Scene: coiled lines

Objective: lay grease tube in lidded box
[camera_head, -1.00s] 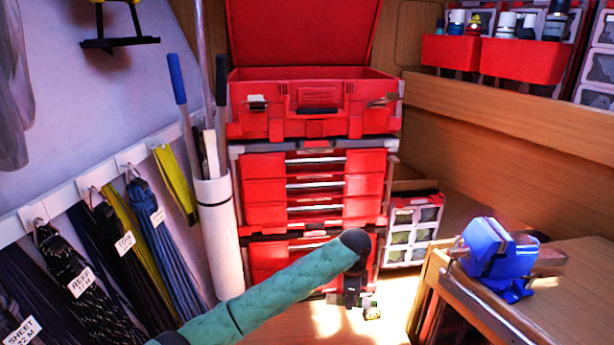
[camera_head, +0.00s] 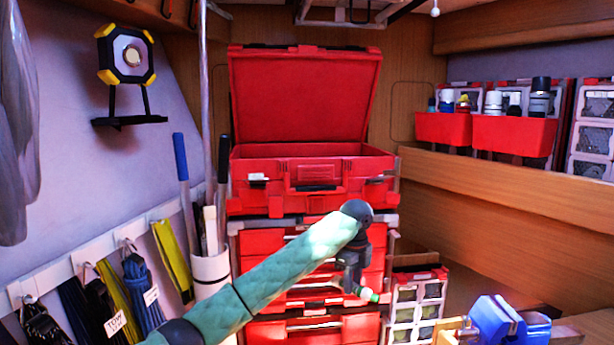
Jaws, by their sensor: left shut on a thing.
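The lidded box is the red toolbox (camera_head: 270,196) on top of the red drawer stack, with its lid (camera_head: 305,95) raised against the back wall. Its inside floor is hidden behind the front wall. My left gripper (camera_head: 358,288) hangs below my wrist, in front of the drawers and lower than the box rim. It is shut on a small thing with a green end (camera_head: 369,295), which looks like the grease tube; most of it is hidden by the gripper. My right gripper is not in view.
Red drawers (camera_head: 270,285) stand under the box. A blue vise (camera_head: 495,320) is at the lower right. Red bins (camera_head: 510,134) with bottles sit on the right shelf. Coiled lines (camera_head: 140,290) and long poles stand at the left. The space before the open lid is clear.

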